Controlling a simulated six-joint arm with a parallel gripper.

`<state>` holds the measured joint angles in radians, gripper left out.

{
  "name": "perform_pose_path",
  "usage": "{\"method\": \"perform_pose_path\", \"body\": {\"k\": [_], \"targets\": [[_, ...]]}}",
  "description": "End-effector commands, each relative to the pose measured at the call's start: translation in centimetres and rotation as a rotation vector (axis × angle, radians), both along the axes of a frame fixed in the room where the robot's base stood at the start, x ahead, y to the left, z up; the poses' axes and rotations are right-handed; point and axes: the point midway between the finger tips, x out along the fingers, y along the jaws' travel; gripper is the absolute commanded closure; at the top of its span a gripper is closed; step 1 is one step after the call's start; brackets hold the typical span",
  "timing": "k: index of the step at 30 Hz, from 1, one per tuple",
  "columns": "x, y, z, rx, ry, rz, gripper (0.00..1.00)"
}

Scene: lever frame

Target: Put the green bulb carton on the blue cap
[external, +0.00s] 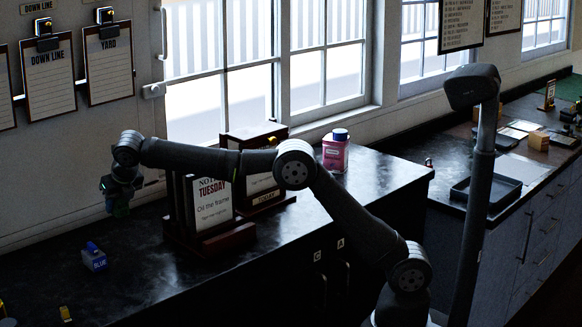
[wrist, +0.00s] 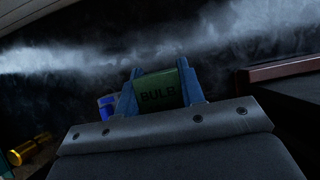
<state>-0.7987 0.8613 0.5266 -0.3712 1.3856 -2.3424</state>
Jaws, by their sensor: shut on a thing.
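My gripper (external: 118,205) is shut on the green bulb carton (wrist: 158,90), which shows between the two blue fingers in the wrist view with its "BULB" lettering. In the external view the carton is mostly hidden by the gripper. The gripper holds it in the air above the black counter. The blue cap (external: 94,257), lettered "BLUE", is on the counter, lower left of the gripper in the external view. A blue object with a pale side (wrist: 107,107), probably the cap, shows partly hidden behind the left finger in the wrist view.
Dark wooden frames with a "TUESDAY" card (external: 212,205) stand right of the gripper. A pink bottle (external: 335,152) stands farther right near the window. A yellow item (external: 65,314) lies at the lower left. The counter around the cap is mostly clear.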

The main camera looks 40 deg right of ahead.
Motion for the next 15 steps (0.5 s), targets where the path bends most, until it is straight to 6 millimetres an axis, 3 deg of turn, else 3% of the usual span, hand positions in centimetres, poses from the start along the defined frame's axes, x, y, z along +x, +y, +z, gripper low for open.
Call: {"method": "perform_pose_path", "body": {"k": [5,8,11,15], "targets": [[0.4,-0.7,0.4,-0.001,0.001,-0.009,0.86],[1.6,-2.6,0.8,0.0,0.001,-0.034,0.86],[3.5,-6.2,1.6,0.001,0.0,-0.078,0.86],[6.6,-13.1,3.0,0.002,0.001,-0.159,0.86]]}}
